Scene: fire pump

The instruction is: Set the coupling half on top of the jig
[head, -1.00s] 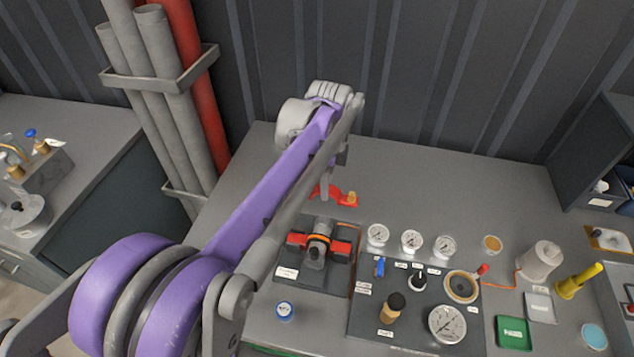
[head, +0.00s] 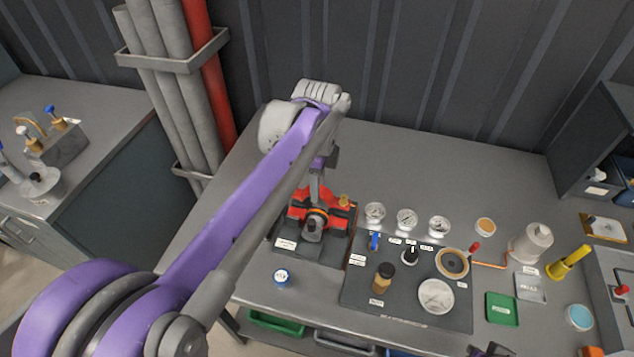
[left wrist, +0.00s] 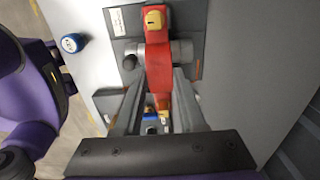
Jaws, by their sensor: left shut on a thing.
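The red coupling half (head: 336,207) with a yellow knob is in my left gripper (head: 317,191), whose fingers are shut on it. The left wrist view shows the red part (left wrist: 158,65) running between the two grey fingers, with the yellow knob at its far end. It is over the jig (head: 322,248), a dark block with a grey pipe piece and an orange ring. The arm and the red part hide some of the jig. I cannot tell if the coupling half touches the jig. A dark piece at the bottom edge seems to be my right gripper (head: 491,350), mostly cut off.
Right of the jig is a dark panel (head: 352,290) with gauges, a brass-coloured fitting (head: 384,277) and a large dial (head: 436,296). The bench behind the jig is clear.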

